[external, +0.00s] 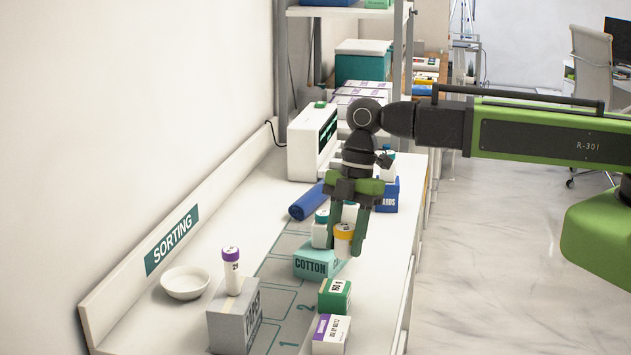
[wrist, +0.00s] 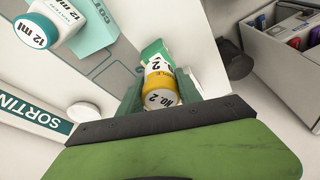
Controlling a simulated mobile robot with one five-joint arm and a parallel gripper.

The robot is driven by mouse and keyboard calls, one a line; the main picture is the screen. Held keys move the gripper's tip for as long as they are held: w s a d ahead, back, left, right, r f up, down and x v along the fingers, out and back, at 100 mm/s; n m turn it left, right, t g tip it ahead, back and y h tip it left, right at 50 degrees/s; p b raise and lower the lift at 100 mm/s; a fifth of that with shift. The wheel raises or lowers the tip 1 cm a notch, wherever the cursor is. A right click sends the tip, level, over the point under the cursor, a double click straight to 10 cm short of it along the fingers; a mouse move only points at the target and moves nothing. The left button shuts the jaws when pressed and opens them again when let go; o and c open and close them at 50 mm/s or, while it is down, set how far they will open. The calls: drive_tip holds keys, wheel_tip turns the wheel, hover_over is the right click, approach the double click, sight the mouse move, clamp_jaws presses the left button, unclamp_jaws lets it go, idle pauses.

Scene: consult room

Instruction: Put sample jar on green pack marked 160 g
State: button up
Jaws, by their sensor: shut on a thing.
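The sample jar (external: 342,246) is white with a yellow-orange lid; the lid reads "NO. 2" in the wrist view (wrist: 162,98). My gripper (external: 348,245) points down and is shut on the jar, one finger on each side. In the external view the jar overlaps the right end of the teal cotton box. The green pack (external: 335,296) stands on the counter, nearer the camera than the jar; its label is too small to read surely. In the wrist view a green pack (wrist: 153,48) shows beyond the jar, partly hidden by it.
The cotton box (external: 312,266) carries a white bottle with a teal cap (external: 320,228), close beside my gripper. A purple-and-white box (external: 331,335) stands by the green pack. A grey box (external: 228,325) with a purple-capped tube (external: 232,270) and a white bowl (external: 185,283) are at left.

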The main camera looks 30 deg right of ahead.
sight(337, 256)
drive_tip(key=a+f, duration=0.2)
drive_tip(key=a, duration=0.1)
drive_tip(key=shift+s+b, duration=0.4)
wheel_tip(337, 256, down, 4)
drive_tip(key=b, duration=0.4)
drive_tip(key=shift+d+f, duration=0.1)
drive_tip(key=shift+r, duration=0.25)
drive_tip(key=shift+f, duration=0.25)
drive_tip(key=o, duration=1.4)
drive_tip(key=shift+r, duration=0.1)
drive_tip(key=shift+c, duration=0.2)
